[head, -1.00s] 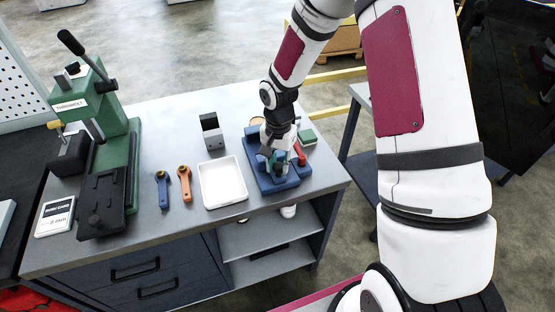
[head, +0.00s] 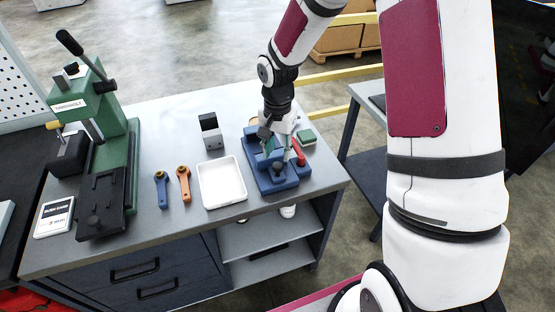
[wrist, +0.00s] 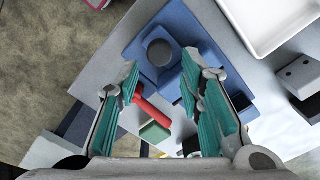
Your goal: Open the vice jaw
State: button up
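The blue vice (head: 257,176) stands at the right end of the grey workbench, with a dark round knob (head: 277,167) on its near side. In the wrist view the vice (wrist: 205,40) and its knob (wrist: 161,51) show beyond and between my fingertips. A red handle (head: 298,151) is at the vice's right side; it also shows in the wrist view (wrist: 152,106). My gripper (head: 277,148) is over the vice, pointing down. Its teal-padded fingers are wide apart with nothing held between them. My gripper hides part of the vice in the head view.
A white tray (head: 205,196) and a grey block (head: 211,138) stand left of the vice. A green block (head: 306,137) is behind it on the right. Blue (head: 162,189) and orange (head: 185,184) tools lie further left, near a green press (head: 118,150).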

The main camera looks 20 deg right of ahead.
notch_tip(320, 180, up, 6)
jog(key=shift+r, duration=0.25)
dwell(0.4)
jog(key=s+r+n+t+h, duration=0.1)
jog(key=s+r+n, duration=0.1)
jog(key=s+r, duration=0.4)
jog(key=s+r+n+t, duration=0.2)
jog(key=s+r, duration=0.1)
jog(key=r, duration=0.6)
jog(key=s+r+n+t+y, duration=0.1)
jog(key=s+r+n, duration=0.4)
jog(key=s, duration=0.9)
jog(key=shift+t+b, duration=0.45)
jog(key=shift+t, duration=0.35)
